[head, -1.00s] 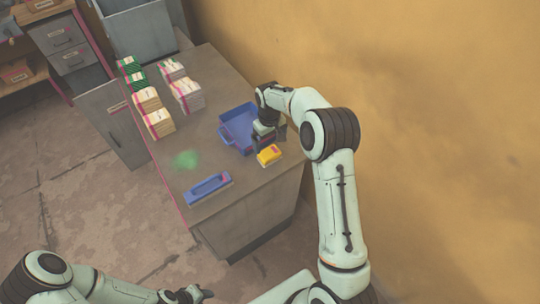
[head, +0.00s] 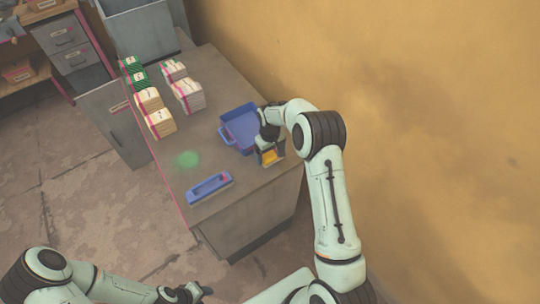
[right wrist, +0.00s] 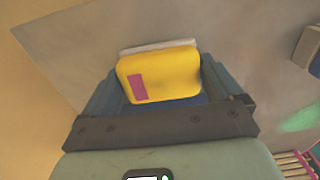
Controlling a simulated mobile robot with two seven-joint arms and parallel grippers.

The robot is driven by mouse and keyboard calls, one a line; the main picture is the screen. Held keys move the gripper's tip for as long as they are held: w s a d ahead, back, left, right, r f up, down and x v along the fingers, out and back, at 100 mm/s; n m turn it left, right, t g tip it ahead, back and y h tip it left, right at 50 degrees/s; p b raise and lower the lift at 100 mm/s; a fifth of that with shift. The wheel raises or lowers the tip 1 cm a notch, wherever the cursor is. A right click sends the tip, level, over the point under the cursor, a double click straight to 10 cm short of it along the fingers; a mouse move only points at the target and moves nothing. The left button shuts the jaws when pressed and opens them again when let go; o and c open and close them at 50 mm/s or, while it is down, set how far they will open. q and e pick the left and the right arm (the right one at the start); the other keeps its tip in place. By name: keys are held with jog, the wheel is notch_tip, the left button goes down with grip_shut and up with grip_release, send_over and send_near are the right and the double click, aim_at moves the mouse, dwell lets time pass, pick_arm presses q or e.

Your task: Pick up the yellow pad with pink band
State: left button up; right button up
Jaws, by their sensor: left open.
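The yellow pad with pink band (head: 269,156) lies near the right edge of the table, beside the blue tray. In the right wrist view the pad (right wrist: 170,75) shows a yellow face, a pink patch at its left and a pale edge behind. My right gripper (head: 270,159) is down over the pad, with one finger on each side of it. In the wrist view the fingers are spread wide and look open around the pad; contact is hard to judge. My left gripper (head: 197,291) is open and empty, low in the head view, away from the table.
A blue tray (head: 226,138) stands just left of the right gripper. A blue holder (head: 209,188) lies near the table's front. Bundled stacks (head: 158,122) stand at the back left. A green patch (head: 187,159) marks the tabletop (head: 200,80). A yellow wall (head: 430,120) rises at right.

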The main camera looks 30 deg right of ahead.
aim_at(270, 152)
jog(key=shift+c, duration=0.5)
jog(key=shift+w+r, duration=0.1)
jog(key=shift+r, duration=0.4)
notch_tip(270, 152, up, 19)
